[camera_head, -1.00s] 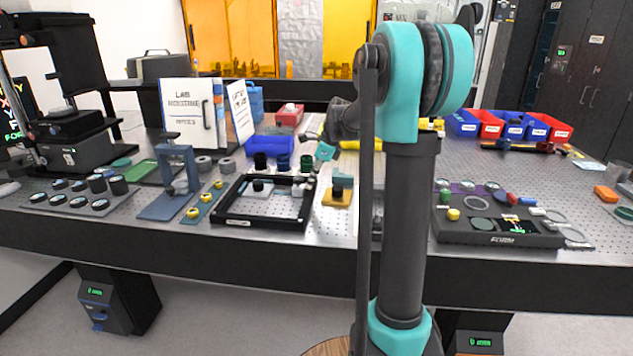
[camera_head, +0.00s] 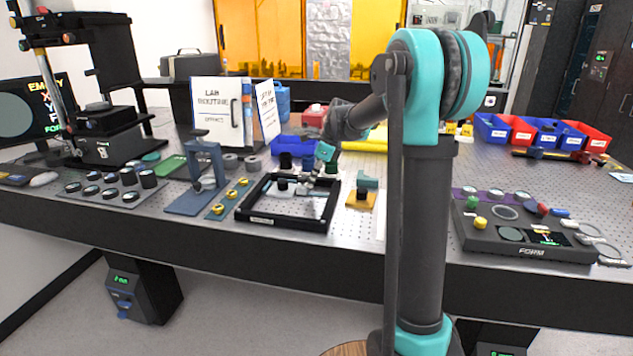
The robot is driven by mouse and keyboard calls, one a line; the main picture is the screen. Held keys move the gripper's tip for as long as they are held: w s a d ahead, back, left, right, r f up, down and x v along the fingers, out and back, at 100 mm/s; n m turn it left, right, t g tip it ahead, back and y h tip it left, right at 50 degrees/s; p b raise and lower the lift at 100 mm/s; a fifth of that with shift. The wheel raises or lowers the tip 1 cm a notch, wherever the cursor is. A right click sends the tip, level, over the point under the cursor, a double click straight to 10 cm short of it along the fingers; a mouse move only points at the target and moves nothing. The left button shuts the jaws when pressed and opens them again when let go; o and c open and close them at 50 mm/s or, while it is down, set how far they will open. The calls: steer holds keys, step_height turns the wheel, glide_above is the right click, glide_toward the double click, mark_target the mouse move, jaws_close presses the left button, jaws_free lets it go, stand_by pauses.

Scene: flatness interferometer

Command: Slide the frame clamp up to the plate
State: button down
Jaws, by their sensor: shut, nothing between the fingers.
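The black rectangular frame (camera_head: 285,221) lies on the perforated bench, left of my arm's column. A pale plate or opening shows inside it, too small to make out clearly. A small dark-topped knob (camera_head: 282,184) stands inside near the back. Small grey-white parts (camera_head: 302,188) sit inside toward the right; one may be the frame clamp, but I cannot tell which. My gripper (camera_head: 315,178) is shut and empty, pointing down at the frame's back right part. Whether its tips touch anything is unclear at this size.
A blue stand (camera_head: 205,165) and a strip with yellow knobs (camera_head: 228,198) stand left of the frame. A yellow-based fixture with a teal top (camera_head: 362,197) stands close on the right. Dark cylinders and a blue bin (camera_head: 292,144) stand behind. A dark console (camera_head: 520,235) lies far right.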

steer(key=d, duration=0.1)
steer(key=s+d, duration=0.1)
steer(key=d, duration=0.2)
steer(key=shift+s+d+r, duration=0.15)
steer(key=shift+r, duration=0.1)
steer(key=v, duration=0.9)
steer(key=d+f+t+y, duration=0.1)
steer(key=d+f+y, duration=0.3)
steer(key=d, duration=0.1)
steer(key=x, duration=0.9)
steer(key=shift+s+a+r, duration=0.1)
steer(key=shift+a+r, duration=0.05)
steer(key=shift+a, duration=0.2)
steer(key=a, duration=0.1)
steer(key=w+a, duration=0.1)
steer(key=a, duration=0.1)
steer(key=shift+a+f, duration=0.1)
steer(key=shift+f, duration=0.1)
steer(key=shift+w+a, duration=0.2)
steer(key=shift+a, duration=0.3)
